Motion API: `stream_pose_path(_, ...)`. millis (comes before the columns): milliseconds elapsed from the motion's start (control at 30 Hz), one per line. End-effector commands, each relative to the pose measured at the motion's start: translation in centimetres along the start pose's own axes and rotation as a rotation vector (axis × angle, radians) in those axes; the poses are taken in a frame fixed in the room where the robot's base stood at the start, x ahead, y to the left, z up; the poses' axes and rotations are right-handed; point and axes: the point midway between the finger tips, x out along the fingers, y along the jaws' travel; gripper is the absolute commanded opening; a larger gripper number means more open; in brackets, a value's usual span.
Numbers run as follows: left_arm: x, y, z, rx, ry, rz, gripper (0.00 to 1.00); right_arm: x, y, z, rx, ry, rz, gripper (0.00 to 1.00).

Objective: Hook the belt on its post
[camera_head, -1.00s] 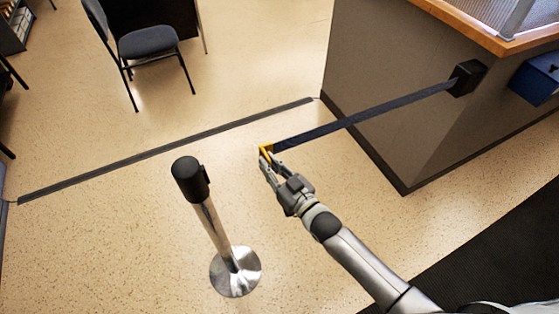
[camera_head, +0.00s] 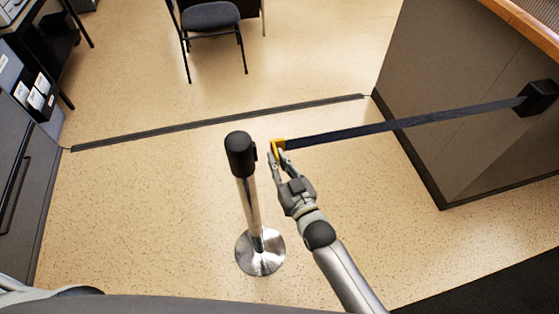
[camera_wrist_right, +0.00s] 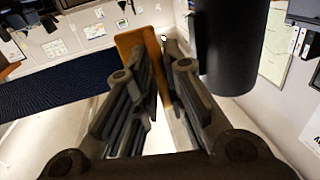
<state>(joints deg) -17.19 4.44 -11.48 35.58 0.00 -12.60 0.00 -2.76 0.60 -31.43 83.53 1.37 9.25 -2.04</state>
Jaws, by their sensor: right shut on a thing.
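The post (camera_head: 251,205) is chrome with a black head (camera_head: 240,154) and a round base. In the right wrist view the clip (camera_wrist_right: 136,42) shows orange between the fingers (camera_wrist_right: 158,80). The black post head (camera_wrist_right: 232,45) is close on the right there, and the belt (camera_wrist_right: 60,93) runs left. The clip appears apart from the post head. My left gripper is out of view.
A grey counter (camera_head: 455,120) with a wooden top stands at the right. A dark strip (camera_head: 220,122) crosses the floor behind the post. A chair (camera_head: 210,17) is at the back. Cabinets (camera_head: 22,170) line the left. The floor around the post is clear.

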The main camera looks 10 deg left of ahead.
Motion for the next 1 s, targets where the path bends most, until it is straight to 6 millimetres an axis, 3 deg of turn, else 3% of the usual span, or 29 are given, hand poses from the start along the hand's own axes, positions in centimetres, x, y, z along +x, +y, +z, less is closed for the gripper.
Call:
stream_pose_path(33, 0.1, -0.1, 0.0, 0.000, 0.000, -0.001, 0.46, -0.2, -0.2, 0.6, 0.002, -0.013, -0.003, 0.13)
stream_pose_path(167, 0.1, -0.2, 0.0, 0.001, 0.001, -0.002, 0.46, -0.2, -0.1, 0.6, 0.001, -0.014, -0.002, 0.29)
stream_pose_path(567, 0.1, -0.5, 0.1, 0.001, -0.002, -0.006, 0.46, -0.7, 0.0, 0.6, 0.001, -0.014, -0.001, 0.29)
stream_pose_path(1000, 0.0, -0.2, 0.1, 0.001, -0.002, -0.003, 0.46, -8.7, -0.1, 0.5, 0.001, -0.011, -0.003, 0.29)
